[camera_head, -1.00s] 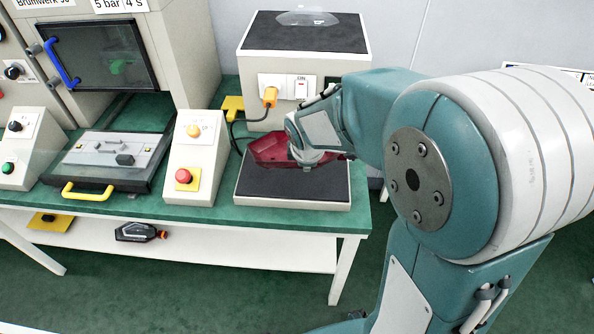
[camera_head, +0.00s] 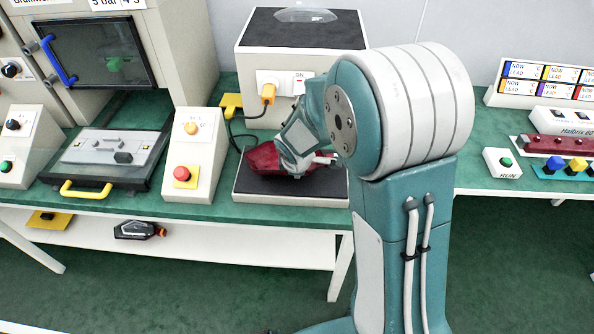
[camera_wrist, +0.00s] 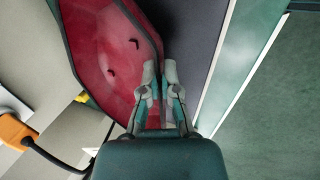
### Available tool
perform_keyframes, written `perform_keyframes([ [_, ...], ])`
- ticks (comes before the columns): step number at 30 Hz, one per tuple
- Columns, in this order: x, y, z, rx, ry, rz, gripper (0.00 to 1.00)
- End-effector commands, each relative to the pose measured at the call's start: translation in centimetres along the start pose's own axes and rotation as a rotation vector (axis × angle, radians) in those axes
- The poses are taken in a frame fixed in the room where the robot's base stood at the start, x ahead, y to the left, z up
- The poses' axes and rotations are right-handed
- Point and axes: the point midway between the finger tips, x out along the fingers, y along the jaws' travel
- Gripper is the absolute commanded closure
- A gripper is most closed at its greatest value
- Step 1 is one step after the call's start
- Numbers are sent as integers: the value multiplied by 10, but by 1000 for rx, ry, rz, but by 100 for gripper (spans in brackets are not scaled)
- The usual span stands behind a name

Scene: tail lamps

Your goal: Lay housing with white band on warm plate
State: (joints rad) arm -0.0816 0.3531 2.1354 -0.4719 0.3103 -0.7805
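The red housing (camera_head: 262,160) is over the left and back part of the warm plate in the head view. I cannot tell whether it touches the plate, and no white band shows. The warm plate (camera_head: 322,187) is a low white box with a dark top. In the wrist view the housing (camera_wrist: 105,45) fills the left, with the plate's dark top (camera_wrist: 193,30) to its right. My gripper (camera_wrist: 159,75) has its two fingers close together, one on each side of the housing's right rim. In the head view my wrist hides the fingertips.
A white box with an orange plug (camera_head: 268,92) stands behind the plate. A sloped console with a red button (camera_head: 182,173) stands close on its left. A press fixture (camera_head: 115,150) lies further left. Small consoles and a red lamp bar (camera_head: 560,145) are at the right.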

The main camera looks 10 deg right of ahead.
Motion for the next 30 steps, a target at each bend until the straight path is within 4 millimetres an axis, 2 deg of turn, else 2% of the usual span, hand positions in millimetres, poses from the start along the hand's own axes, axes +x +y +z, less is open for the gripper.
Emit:
perform_keyframes([
  [1,1,-1,0,0,0,-1,93],
  [2,1,0,0,0,0,-1,80],
  [3,1,0,0,0,0,-1,62],
  [4,1,0,0,0,-1,-1,57],
  [17,-4,0,0,0,-1,0,57],
  [20,-17,1,0,1,0,3,57],
  [30,-79,1,-1,1,2,3,57],
])
